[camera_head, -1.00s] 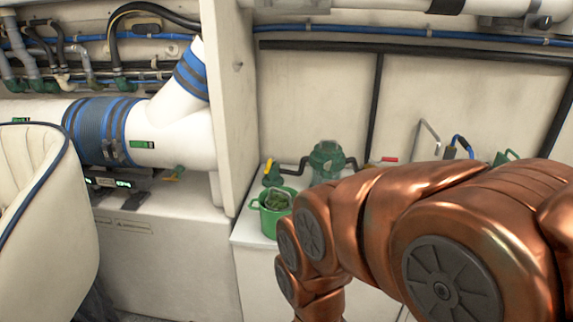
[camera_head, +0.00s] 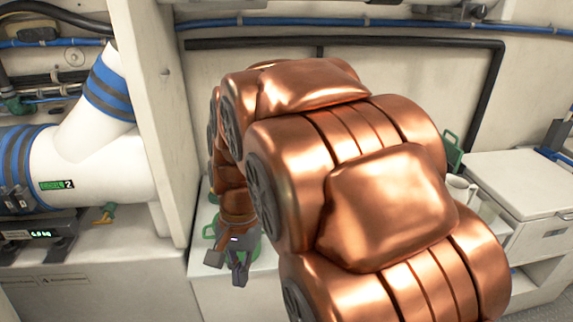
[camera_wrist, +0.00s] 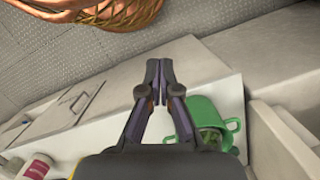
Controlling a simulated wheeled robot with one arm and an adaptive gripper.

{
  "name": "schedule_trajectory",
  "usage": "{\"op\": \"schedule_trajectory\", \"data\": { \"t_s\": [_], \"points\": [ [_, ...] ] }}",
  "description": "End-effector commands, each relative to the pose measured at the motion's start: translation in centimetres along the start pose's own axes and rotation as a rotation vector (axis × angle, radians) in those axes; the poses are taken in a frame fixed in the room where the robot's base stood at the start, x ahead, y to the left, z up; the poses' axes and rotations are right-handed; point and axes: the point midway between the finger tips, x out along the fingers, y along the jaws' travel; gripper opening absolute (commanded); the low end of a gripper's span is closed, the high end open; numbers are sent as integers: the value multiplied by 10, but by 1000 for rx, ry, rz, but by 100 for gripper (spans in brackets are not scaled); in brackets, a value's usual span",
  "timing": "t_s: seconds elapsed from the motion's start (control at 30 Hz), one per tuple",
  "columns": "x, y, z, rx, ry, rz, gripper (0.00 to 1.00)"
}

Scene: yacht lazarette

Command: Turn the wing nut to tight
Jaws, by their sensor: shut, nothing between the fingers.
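I cannot make out the wing nut in either current view. The green strainer-like unit seen earlier on the counter is now hidden behind my copper arm in the head view. My gripper (camera_head: 238,274) points down at the front of the white counter (camera_head: 205,262), beside a green pot (camera_head: 208,231) that it partly covers. In the wrist view my gripper (camera_wrist: 159,72) has its fingertips together with nothing between them. The green pot (camera_wrist: 205,108) stands just right of the fingers there, with dark green contents.
A white pipe (camera_head: 95,170) with blue bands and an upright partition (camera_head: 165,130) stand left. A white mug (camera_head: 461,190) and a white lidded box (camera_head: 525,185) are at right. The wrist view shows a white bottle (camera_wrist: 38,167) at lower left and grey floor (camera_wrist: 35,50) at upper left.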

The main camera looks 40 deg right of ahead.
Motion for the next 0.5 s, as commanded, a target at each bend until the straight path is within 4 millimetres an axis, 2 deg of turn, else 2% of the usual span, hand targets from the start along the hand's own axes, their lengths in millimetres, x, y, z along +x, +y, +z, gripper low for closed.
{"op": "schedule_trajectory", "data": {
  "t_s": [0.03,0.23,0.37,0.5],
  "points": [
    [-14,-4,-19,113,3,-27,0],
    [-56,-11,-97,567,5,-141,0],
    [-82,-3,-151,854,-4,-218,0],
    [-108,15,-208,1152,-27,-306,0]
  ]
}}
